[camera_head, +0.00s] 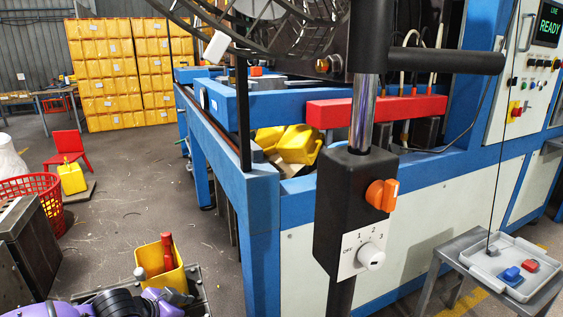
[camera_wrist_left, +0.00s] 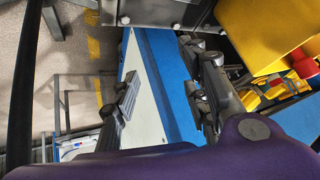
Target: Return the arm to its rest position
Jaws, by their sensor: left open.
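My left arm, purple and black, shows at the lower left edge of the head view. In the left wrist view my left gripper (camera_wrist_left: 166,84) has its two dark fingers spread apart, with nothing between them. Behind them lie a blue beam and a white panel. A yellow jerry can (camera_wrist_left: 262,28) with a red cap (camera_wrist_left: 303,66) is right of the fingers, apart from them. In the head view a yellow container (camera_head: 174,278) with an upright red part stands just beyond my left arm. My right gripper is in neither view.
A blue machine frame (camera_head: 262,205) and a black control post (camera_head: 340,210) with an orange knob fill the middle and right. A small table with a grey tray (camera_head: 507,266) stands lower right. A red basket (camera_head: 30,190) is at left. Open floor (camera_head: 135,190) lies between.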

